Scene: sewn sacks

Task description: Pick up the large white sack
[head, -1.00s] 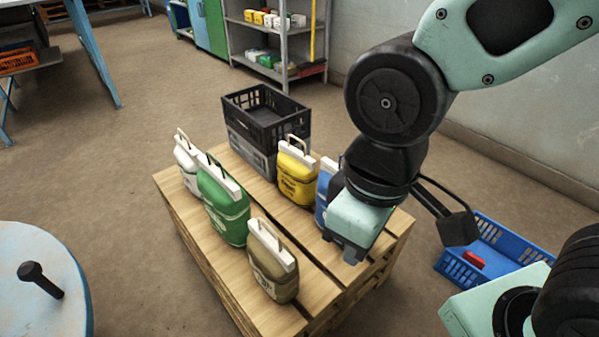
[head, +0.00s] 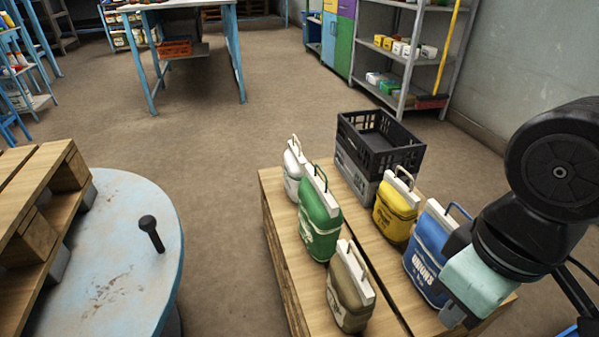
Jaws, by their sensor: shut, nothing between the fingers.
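The white sack (head: 294,168) stands upright at the far left corner of the wooden pallet (head: 285,268), with a pale top strip and a handle loop. The green sack (head: 319,222) stands in front of it and hides part of its right side. My gripper (head: 456,316) is at the right, over the pallet's near right part, in front of the blue sack (head: 424,252). It is shut, holds nothing, and is well away from the white sack.
A brown sack (head: 349,290) and a yellow sack (head: 396,212) also stand on the pallet. A black crate (head: 400,160) is stacked on a grey one at the back. A round blue-edged table (head: 125,225) with a dark peg is at left. Open floor lies beyond.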

